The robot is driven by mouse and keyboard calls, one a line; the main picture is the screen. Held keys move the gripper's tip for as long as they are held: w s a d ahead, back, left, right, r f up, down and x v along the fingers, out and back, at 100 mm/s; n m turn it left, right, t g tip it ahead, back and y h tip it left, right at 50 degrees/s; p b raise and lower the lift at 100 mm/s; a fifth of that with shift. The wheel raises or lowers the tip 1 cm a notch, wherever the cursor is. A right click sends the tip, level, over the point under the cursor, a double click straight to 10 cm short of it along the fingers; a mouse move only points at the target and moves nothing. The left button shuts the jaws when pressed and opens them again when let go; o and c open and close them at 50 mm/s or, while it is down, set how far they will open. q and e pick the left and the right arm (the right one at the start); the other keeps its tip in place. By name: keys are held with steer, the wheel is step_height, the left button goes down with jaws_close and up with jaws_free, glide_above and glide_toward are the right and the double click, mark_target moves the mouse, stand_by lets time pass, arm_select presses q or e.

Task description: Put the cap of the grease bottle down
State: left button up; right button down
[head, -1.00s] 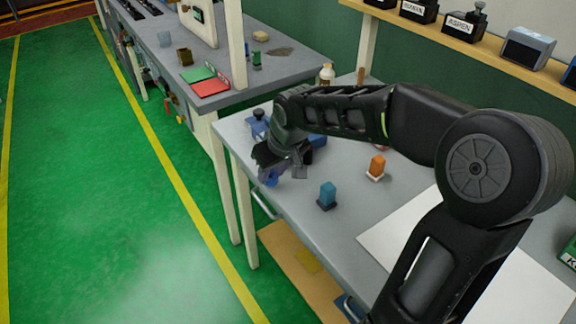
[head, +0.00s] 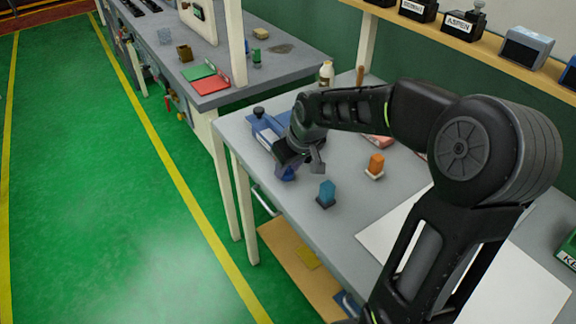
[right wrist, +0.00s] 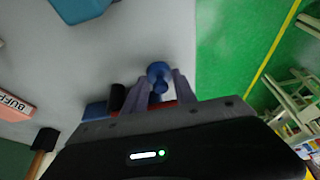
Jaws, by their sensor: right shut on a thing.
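My right gripper (head: 286,171) is above the grey workbench near its left edge. In the right wrist view its two fingers (right wrist: 160,84) are shut on a small blue cap (right wrist: 158,71), whose round end points away from the gripper. The bench top shows behind the cap, and I cannot tell how much gap lies under it. A pale bottle (head: 326,75) stands upright near the back of the bench; whether it is the grease bottle I cannot tell. My left gripper is out of view.
A teal block (head: 327,193) and an orange block (head: 375,164) on small bases stand right of the gripper. A blue device with a black knob (head: 262,122) is behind it. A white sheet (head: 393,231) lies at right. Green floor (head: 160,235) is left of the bench.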

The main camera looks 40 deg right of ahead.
steer(key=shift+f, duration=0.25)
steer(key=c, duration=1)
jaws_free()
steer(key=shift+r, duration=0.1)
steer(key=shift+r, duration=0.15)
steer(key=shift+r, duration=0.2)
steer(key=v, duration=1.1)
steer(key=shift+s+r, duration=0.15)
steer(key=shift+r, duration=0.2)
steer(key=shift+a+f, duration=0.1)
